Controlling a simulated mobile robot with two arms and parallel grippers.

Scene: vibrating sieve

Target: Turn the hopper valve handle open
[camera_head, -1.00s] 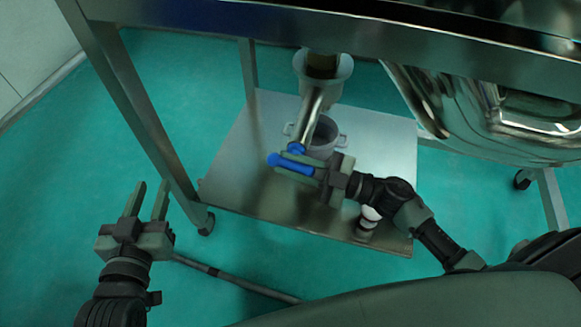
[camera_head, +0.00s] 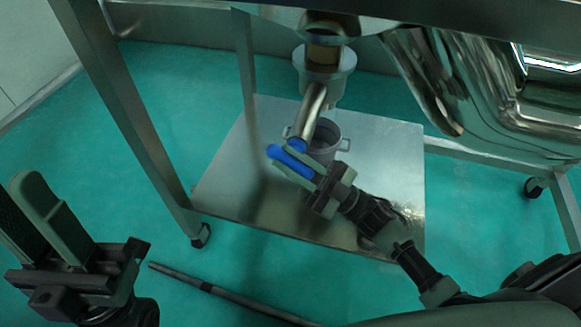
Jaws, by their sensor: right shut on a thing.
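The blue valve handle (camera_head: 289,158) sits at the lower end of the bent metal hopper pipe (camera_head: 311,110), in the middle of the head view. It slants from upper left to lower right. My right gripper (camera_head: 304,168) reaches in from the lower right and is shut on the handle, with its fingers on either side and the blue end sticking out to the left. The handle's lower right part is hidden by the gripper. My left gripper (camera_head: 45,218) is open and empty at the lower left, well apart from the handle.
A grey pot (camera_head: 325,150) with side lugs stands on the metal lower shelf (camera_head: 240,190), behind my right gripper. A steel frame leg (camera_head: 135,125) stands at left. A large shiny metal vessel (camera_head: 470,85) hangs at upper right. A dark rod (camera_head: 215,290) lies low on the green floor.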

